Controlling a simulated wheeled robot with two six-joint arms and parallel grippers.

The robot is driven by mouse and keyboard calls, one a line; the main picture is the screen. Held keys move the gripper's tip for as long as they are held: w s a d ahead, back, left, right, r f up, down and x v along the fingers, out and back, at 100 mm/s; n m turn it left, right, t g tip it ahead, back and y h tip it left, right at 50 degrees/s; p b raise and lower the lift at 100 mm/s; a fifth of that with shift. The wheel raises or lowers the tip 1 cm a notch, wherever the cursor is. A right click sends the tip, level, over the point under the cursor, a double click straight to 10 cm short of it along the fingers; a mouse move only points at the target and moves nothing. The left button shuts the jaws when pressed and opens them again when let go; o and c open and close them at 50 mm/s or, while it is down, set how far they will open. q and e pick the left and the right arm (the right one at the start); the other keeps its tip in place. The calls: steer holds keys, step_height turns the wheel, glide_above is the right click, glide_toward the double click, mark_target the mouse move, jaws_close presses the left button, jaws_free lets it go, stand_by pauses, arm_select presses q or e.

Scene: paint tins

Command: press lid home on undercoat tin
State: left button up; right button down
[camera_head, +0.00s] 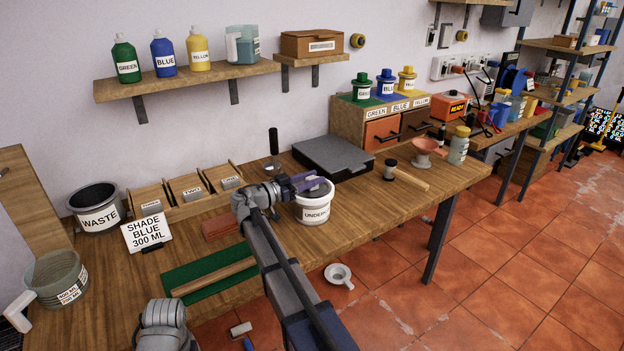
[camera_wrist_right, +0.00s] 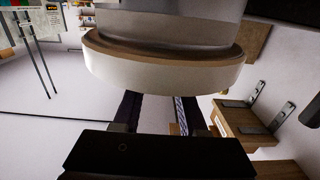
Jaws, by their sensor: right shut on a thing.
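The undercoat tin (camera_head: 313,212) is white with a black-lettered label and stands upright near the bench's front edge. My right gripper (camera_head: 308,183) is at its top, with dark fingers shut on the lid (camera_head: 320,190), which is mostly covered by the fingers. In the right wrist view, which looks upside down, the fingers (camera_wrist_right: 158,112) reach towards a round white rim (camera_wrist_right: 165,68) with a tan edge. I cannot tell whether the lid sits level or fully down in the tin. My left gripper is not in view.
A dark flat case (camera_head: 333,157) lies behind the tin. A waste bucket (camera_head: 97,207), a shade card (camera_head: 147,233) and a green tray (camera_head: 205,283) are to the left. A mallet (camera_head: 405,177) lies to the right. Bare bench lies right of the tin.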

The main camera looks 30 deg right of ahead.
steer(key=shift+f, duration=0.3)
steer(key=shift+r, duration=0.15)
steer(key=shift+r+p, duration=0.45)
steer(key=shift+r, duration=0.05)
steer(key=shift+f, duration=0.1)
stand_by(1.7)
steer(key=shift+r, duration=0.25)
steer(key=shift+s, duration=0.15)
stand_by(0.4)
steer(key=shift+f+b, duration=0.55)
steer(key=shift+f, duration=0.15)
stand_by(0.9)
steer(key=shift+c, duration=1.8)
jaws_free()
